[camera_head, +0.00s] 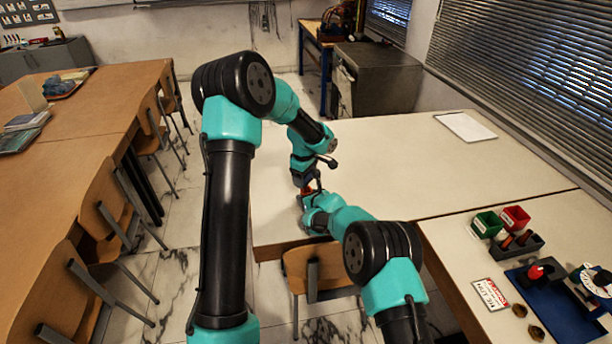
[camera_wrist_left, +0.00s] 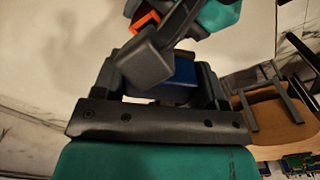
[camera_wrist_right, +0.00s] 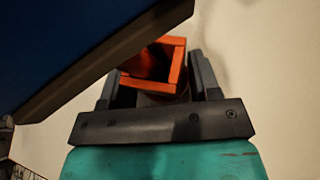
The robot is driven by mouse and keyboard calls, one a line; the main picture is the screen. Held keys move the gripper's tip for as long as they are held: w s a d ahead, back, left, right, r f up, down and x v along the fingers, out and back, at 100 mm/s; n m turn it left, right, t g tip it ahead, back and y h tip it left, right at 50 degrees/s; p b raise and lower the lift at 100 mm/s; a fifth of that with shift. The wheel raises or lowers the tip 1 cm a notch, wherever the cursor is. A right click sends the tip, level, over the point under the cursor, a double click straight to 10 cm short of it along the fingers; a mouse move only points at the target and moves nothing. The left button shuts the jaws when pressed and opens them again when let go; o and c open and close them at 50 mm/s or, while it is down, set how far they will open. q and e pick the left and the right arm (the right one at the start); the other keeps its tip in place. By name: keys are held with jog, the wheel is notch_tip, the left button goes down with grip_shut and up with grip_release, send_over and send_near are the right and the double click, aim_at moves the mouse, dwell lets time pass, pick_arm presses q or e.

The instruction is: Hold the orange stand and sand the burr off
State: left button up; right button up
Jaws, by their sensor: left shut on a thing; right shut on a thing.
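The orange stand (camera_wrist_right: 165,72) shows in the right wrist view as an open, box-like piece between the fingers of my right gripper (camera_wrist_right: 152,90). That gripper is shut on it. Part of the orange stand (camera_wrist_left: 146,22) also shows at the top of the left wrist view. My left gripper (camera_wrist_left: 160,85) is shut on a blue block (camera_wrist_left: 180,78). In the right wrist view the blue block (camera_wrist_right: 60,45), with a dark edge, looms close over the stand; I cannot tell if they touch. In the head view both grippers meet near the pale table's left edge. I cannot make out the burr.
The pale table (camera_head: 420,165) is largely clear, with a white sheet (camera_head: 466,126) at the back. At the right are a green bin (camera_head: 487,223), a red bin (camera_head: 515,218) and a blue mat (camera_head: 560,312). A wooden chair (camera_head: 318,268) stands by the table's front edge.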

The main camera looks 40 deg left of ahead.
pick_arm(q)
jog(key=shift+s+f, duration=0.15)
jog(key=shift+f, duration=0.2)
jog(key=shift+w+a, duration=0.15)
jog(key=shift+w, duration=1.35)
jog(key=shift+s+d, duration=0.15)
jog(key=shift+s, duration=0.65)
jog(key=shift+s+d, duration=0.1)
jog(key=shift+s, duration=0.7)
jog(key=shift+w+a, duration=0.15)
jog(key=shift+w, duration=0.65)
